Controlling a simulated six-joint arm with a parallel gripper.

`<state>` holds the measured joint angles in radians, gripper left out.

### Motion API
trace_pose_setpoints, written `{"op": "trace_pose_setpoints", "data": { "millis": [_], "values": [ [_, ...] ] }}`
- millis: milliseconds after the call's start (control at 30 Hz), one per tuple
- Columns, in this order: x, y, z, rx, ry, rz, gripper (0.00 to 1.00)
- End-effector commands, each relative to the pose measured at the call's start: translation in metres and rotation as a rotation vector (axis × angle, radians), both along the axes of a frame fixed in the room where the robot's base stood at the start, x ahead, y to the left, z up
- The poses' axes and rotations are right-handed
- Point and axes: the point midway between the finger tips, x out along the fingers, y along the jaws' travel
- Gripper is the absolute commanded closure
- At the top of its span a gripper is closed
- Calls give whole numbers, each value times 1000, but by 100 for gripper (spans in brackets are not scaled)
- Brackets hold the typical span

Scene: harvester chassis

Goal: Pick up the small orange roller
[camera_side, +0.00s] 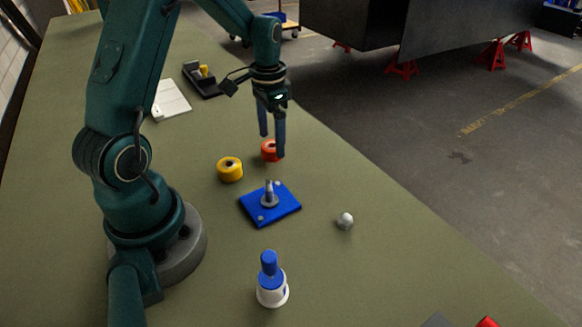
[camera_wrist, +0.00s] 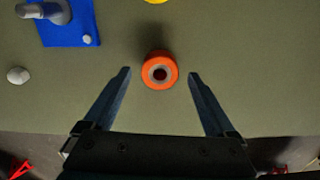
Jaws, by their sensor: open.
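The small orange roller (camera_side: 268,151) stands on the green bench top, near the bench's right edge in the side view. In the wrist view the orange roller (camera_wrist: 148,77) shows from above as a ring with a pale core and dark hole. My gripper (camera_side: 273,146) is open above it, fingers pointing down. In the wrist view my gripper (camera_wrist: 160,75) has its fingertips apart on either side of the roller, with a gap on each side. In the side view one finger partly covers the roller.
A yellow roller (camera_side: 230,170) stands close by. A blue plate (camera_side: 284,212) with a grey metal peg lies nearer the camera. A silver ball (camera_side: 345,221), a white and blue bottle-like part (camera_side: 271,285), a black tray (camera_side: 201,84) and a white sheet (camera_side: 172,101) lie on the bench.

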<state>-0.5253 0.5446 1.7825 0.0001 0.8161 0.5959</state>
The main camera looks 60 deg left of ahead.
Motion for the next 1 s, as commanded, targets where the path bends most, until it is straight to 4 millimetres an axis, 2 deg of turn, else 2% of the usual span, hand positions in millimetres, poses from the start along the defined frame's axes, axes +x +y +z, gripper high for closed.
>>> {"op": "trace_pose_setpoints", "data": {
  "millis": [200,500,567,600,733,767,1000],
  "values": [
    [0,-1,-21,-1,2,-1,9],
    [0,0,-24,1,-2,-1,9],
    [0,0,-24,1,-1,-1,32],
    [0,0,-23,1,-1,-1,48],
    [0,0,-23,1,-1,-1,97],
    [0,0,-23,1,-2,-1,100],
    [0,0,-22,1,-2,-1,100]
  ]
}}
